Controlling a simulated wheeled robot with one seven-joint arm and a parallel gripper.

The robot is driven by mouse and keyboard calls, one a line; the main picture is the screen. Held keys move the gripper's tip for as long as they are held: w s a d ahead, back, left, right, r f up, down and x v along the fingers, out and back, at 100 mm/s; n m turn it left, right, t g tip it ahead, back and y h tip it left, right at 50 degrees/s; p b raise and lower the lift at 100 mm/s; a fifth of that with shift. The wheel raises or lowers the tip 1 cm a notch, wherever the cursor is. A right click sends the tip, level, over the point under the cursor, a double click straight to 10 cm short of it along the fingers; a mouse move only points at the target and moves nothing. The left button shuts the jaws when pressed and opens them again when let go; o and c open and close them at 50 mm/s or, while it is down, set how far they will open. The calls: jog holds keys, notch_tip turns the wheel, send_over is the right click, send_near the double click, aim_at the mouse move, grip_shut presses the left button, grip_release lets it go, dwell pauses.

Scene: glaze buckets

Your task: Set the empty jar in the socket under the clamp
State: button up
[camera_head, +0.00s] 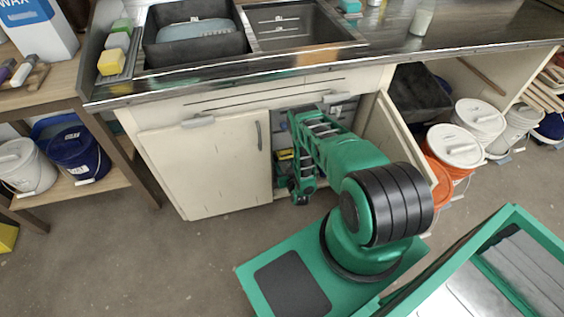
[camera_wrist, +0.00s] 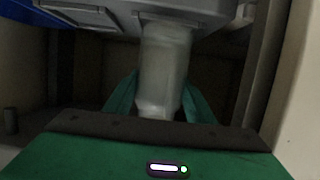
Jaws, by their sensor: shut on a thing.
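In the wrist view, a pale translucent jar (camera_wrist: 165,62) stands upright between the green fingers of my gripper (camera_wrist: 160,98), which is shut on its lower part. The top of the jar meets the underside of a grey housing (camera_wrist: 95,16) in the picture. I cannot tell whether they touch or whether the jar is seated. The housing seems to carry the clamp and socket, but I cannot make out either clearly. In the head view, my arm reaches into the open cabinet under the sink, and the jar does not show there.
The cabinet's left door (camera_head: 205,165) is shut; its right door (camera_head: 392,140) stands open beside my arm. In the wrist view, a pale wall or panel (camera_wrist: 300,95) is close on the right. White-lidded buckets (camera_head: 455,147) stand right of the cabinet. The floor (camera_head: 140,265) at left is clear.

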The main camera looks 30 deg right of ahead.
jog(key=shift+w+d, duration=0.2)
jog(key=shift+w, duration=0.35)
jog(key=w, duration=0.2)
jog(key=shift+w+d, duration=0.35)
jog(key=shift+d, duration=0.05)
jog(key=shift+w+d+f, duration=0.1)
jog(key=shift+w+f, duration=0.15)
jog(key=shift+f, duration=0.5)
jog(key=o, duration=1.1)
jog(key=shift+c, duration=0.2)
